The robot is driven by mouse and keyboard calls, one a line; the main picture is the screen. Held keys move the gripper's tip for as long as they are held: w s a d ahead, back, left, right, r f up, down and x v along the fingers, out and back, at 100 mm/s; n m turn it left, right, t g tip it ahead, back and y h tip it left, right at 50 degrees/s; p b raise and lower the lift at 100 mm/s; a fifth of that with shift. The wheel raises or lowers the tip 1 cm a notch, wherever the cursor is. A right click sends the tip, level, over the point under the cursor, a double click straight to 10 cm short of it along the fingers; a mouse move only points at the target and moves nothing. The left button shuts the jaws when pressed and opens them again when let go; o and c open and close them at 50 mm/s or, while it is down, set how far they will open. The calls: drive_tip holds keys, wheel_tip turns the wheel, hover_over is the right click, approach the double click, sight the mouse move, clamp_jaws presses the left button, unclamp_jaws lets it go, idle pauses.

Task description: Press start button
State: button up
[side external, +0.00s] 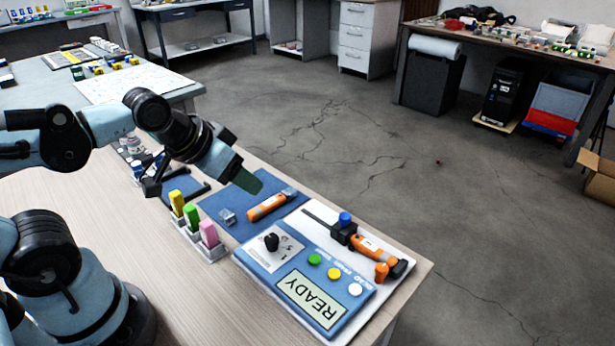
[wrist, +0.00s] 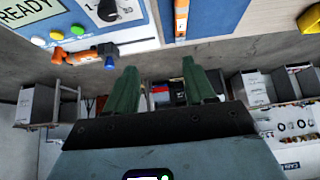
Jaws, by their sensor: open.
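A blue control panel (side external: 262,258) lies on the table at the front right. It has a READY display (side external: 309,298), a black knob (side external: 271,242), and a row of green (side external: 314,259), yellow (side external: 333,273) and white (side external: 355,289) buttons. I cannot read which button is start. My gripper (side external: 246,181) is above and behind the panel, apart from it, with its green fingers tilted. In the wrist view my gripper (wrist: 160,82) is open and empty. The green button (wrist: 78,30) shows at the upper left there, beyond the fingers.
Orange-handled tools (side external: 372,249) lie on a white board right of the panel. A blue mat (side external: 232,203) carries an orange tool (side external: 270,204). Yellow, green and pink blocks (side external: 209,233) stand in a holder left of the panel. The table's edge is close on the right.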

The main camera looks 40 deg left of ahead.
drive_tip(key=shift+c, duration=0.5)
clamp_jaws()
idle(1.4)
